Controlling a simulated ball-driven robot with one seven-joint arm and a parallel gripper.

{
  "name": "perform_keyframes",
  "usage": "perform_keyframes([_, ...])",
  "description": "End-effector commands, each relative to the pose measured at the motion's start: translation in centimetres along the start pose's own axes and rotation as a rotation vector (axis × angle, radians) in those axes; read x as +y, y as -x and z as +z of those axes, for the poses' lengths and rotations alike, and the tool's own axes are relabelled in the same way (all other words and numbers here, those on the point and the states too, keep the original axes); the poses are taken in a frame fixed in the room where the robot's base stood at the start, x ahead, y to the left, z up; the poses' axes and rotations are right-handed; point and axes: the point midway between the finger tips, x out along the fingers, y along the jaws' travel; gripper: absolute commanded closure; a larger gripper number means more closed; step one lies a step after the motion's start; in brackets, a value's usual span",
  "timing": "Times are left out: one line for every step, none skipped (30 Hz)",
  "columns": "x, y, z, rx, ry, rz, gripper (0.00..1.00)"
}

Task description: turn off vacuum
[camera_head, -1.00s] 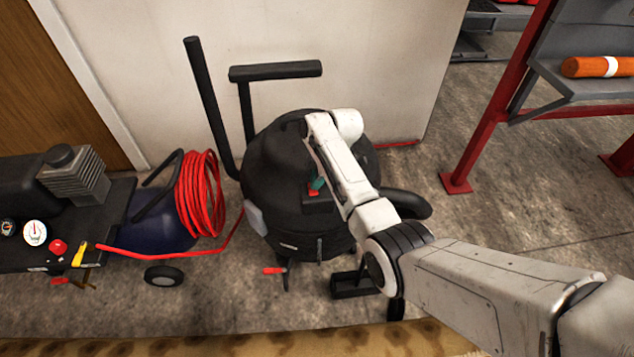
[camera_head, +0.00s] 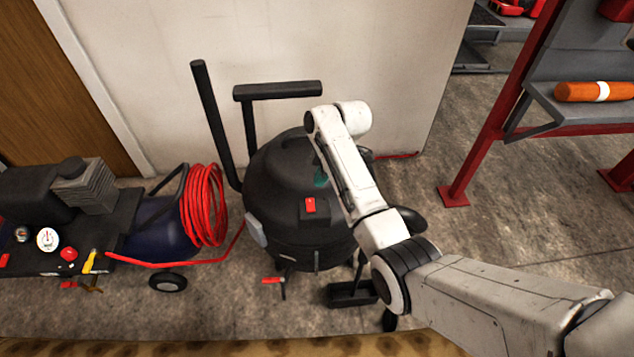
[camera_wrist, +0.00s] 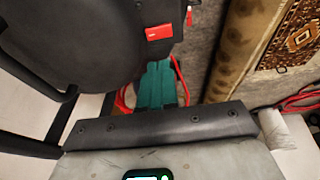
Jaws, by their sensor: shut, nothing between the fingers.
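The vacuum (camera_head: 280,185) is a black drum with a dark domed lid and a black handle, standing on the floor near the wall. Its red switch (camera_head: 310,205) sits on a dark block on the near side and is uncovered. The vacuum (camera_wrist: 70,35) fills the upper left of the wrist view, with the red switch (camera_wrist: 159,32) near its edge. My gripper (camera_head: 320,178) has teal fingers, partly hidden by my arm, above and behind the switch. In the wrist view my gripper (camera_wrist: 157,70) is shut and empty, apart from the switch. I cannot tell which way the switch is set.
A compressor (camera_head: 150,225) with a coiled red hose (camera_head: 204,205) stands left of the vacuum. A red-framed rack (camera_head: 490,130) holding an orange roll (camera_head: 595,91) stands at the right. A patterned rug (camera_wrist: 295,40) shows in the wrist view. Bare floor lies between vacuum and rack.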

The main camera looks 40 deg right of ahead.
Motion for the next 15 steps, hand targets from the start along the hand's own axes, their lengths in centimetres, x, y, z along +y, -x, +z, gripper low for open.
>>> perform_keyframes([0.0, 1.1, -0.1, 0.001, 0.000, 0.002, 1.00])
perform_keyframes([-0.1, 1.5, -0.1, 0.001, 0.000, 0.002, 1.00])
perform_keyframes([-0.1, 2.0, -0.1, 0.001, 0.000, 0.001, 1.00])
perform_keyframes([-0.1, 2.3, -0.1, 0.001, 0.000, 0.001, 1.00])
perform_keyframes([-0.2, 2.6, -0.1, 0.001, 0.000, 0.001, 1.00])
perform_keyframes([-0.2, 2.9, -0.1, 0.000, 0.000, 0.001, 1.00])
perform_keyframes([-0.2, 3.1, 0.0, 0.000, 0.000, 0.000, 1.00])
perform_keyframes([-0.2, 3.2, 0.0, 0.000, 0.000, 0.000, 1.00])
perform_keyframes([-0.3, 3.4, 0.0, 0.000, 0.000, 0.000, 1.00])
perform_keyframes([-0.3, 3.4, 0.0, 0.000, 0.000, 0.000, 1.00])
perform_keyframes([-0.3, 3.5, 0.0, 0.000, 0.000, 0.000, 1.00])
perform_keyframes([-0.3, 3.5, 0.0, 0.000, 0.000, 0.000, 1.00])
perform_keyframes([-0.3, 3.5, 0.0, 0.000, 0.000, 0.000, 1.00])
perform_keyframes([-0.3, 3.5, 0.0, 0.000, 0.000, -0.001, 1.00])
perform_keyframes([-0.3, 3.5, 0.0, 0.000, 0.000, -0.001, 1.00])
